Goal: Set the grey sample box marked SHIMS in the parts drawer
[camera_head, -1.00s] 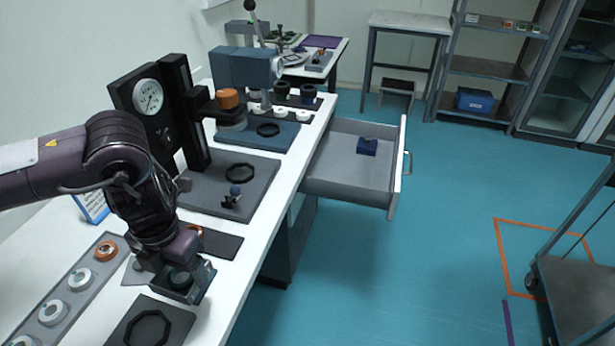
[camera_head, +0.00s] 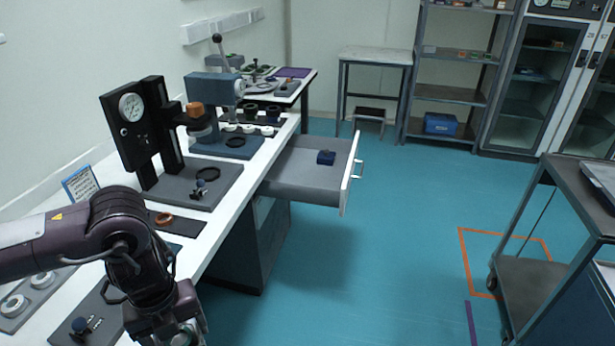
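The parts drawer (camera_head: 300,187) is pulled out of the white-topped bench, and its grey floor is mostly bare. A small dark blue box (camera_head: 326,157) sits inside it toward the back right. My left gripper (camera_head: 188,334) is low in the picture, at the near edge of the bench, well short of the drawer. Its fingertips are cut off or blurred at the bottom edge, so I cannot tell whether it holds anything. I cannot make out a grey box marked SHIMS. My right gripper is out of view.
The bench top (camera_head: 222,222) carries a dial-gauge stand (camera_head: 140,125), an orange ring (camera_head: 164,218) and several mounts. A grey cart (camera_head: 530,277) stands at the right. The blue floor between drawer and cart is clear.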

